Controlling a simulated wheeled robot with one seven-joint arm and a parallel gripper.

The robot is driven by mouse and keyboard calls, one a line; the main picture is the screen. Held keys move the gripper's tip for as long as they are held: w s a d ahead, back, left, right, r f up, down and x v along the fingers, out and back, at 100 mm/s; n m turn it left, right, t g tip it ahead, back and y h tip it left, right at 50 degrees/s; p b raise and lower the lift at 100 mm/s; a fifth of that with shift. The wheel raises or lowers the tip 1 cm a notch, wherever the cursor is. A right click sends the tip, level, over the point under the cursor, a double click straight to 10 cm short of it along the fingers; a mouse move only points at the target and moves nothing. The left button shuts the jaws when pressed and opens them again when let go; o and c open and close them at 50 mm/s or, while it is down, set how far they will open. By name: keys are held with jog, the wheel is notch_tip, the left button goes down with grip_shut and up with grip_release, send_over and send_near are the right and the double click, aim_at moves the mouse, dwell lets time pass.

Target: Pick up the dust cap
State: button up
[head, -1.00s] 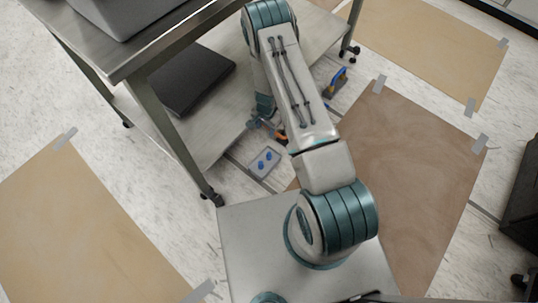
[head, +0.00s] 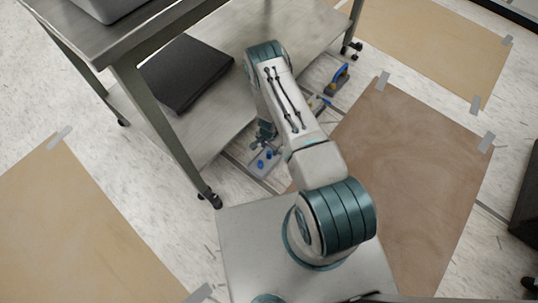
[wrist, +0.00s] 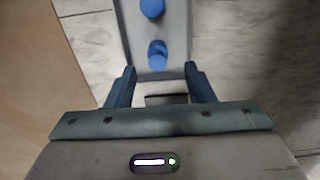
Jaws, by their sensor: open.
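Two small blue caps show on a narrow grey plate (wrist: 176,27) in the wrist view: a nearer one (wrist: 157,52) and a farther one (wrist: 152,8). I cannot tell which is the dust cap. In the head view the grey plate (head: 258,172) lies on the floor beside the cart, with blue caps (head: 262,163) on it. My gripper (wrist: 160,68) is open, its blue fingers on either side of the plate's near end, with nothing held. The nearer cap is just beyond the fingertips, roughly centred between them. My arm partly hides the gripper in the head view.
A metal cart (head: 133,58) stands at the left, with a dark flat case (head: 188,75) on its lower shelf. A blue and yellow tool (head: 339,78) lies past my arm. Taped brown sheets (head: 410,165) cover parts of the floor.

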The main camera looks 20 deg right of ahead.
aim_at(269, 152)
jog(key=f+b, duration=0.1)
jog(key=f, duration=0.1)
jog(key=f+b, duration=0.1)
jog(key=f, duration=0.1)
jog(key=shift+s+a+f, duration=0.1)
jog(key=shift+s+f, duration=0.1)
jog(key=shift+f, duration=0.2)
grip_shut()
jog(key=shift+r, duration=0.2)
notch_tip(269, 152, up, 5)
jog(key=p, duration=0.2)
jog(key=shift+f+p, duration=0.15)
jog(key=shift+p, duration=0.15)
jog(key=s+d+r+p, duration=0.2)
jog(key=d+r, duration=0.4)
jog(key=d, duration=0.5)
jog(key=shift+d+p, duration=0.3)
jog(key=shift+p, duration=0.05)
